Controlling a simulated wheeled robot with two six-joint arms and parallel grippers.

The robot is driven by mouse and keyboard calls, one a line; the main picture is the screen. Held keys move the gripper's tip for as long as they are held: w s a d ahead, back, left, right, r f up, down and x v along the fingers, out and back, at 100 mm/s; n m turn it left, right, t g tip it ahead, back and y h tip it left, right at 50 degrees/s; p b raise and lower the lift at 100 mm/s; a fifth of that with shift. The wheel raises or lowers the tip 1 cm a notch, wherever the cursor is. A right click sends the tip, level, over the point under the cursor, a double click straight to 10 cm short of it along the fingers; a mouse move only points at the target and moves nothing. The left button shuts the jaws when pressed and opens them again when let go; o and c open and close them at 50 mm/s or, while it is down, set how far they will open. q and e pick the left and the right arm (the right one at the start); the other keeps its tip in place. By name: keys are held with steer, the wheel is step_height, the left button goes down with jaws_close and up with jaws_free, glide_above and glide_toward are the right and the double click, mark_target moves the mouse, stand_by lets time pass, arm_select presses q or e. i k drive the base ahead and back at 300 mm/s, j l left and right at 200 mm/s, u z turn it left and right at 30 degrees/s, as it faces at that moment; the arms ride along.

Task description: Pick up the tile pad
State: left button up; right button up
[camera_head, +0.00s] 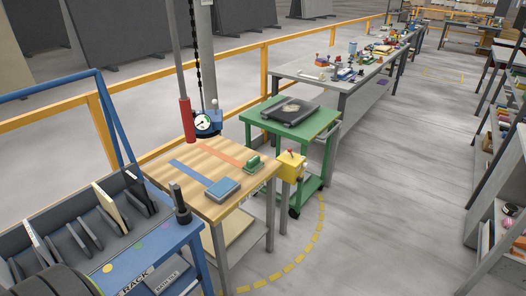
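A flat blue-grey pad (223,189) lies on the wooden-topped table (190,197), near its front edge and at the end of a blue strip (188,171). A small green block with a raised top (253,164) sits on the same table further right, near the end of an orange strip (220,154). I cannot tell for certain which of the two is the tile pad. Neither of my grippers shows in the head view.
A blue rack (150,262) with upright slabs stands at lower left. A red cylinder (187,119) and a dial gauge (203,123) hang above the table's back. A yellow box (290,166) is at its right. A green cart (312,121) stands behind.

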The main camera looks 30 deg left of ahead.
mark_target(254, 163)
steer(key=i+u, duration=0.25)
steer(key=i, duration=0.35)
steer(key=i+u, duration=0.3)
steer(key=i, duration=0.25)
steer(key=i+l+u, duration=0.25)
steer(key=i, duration=0.35)
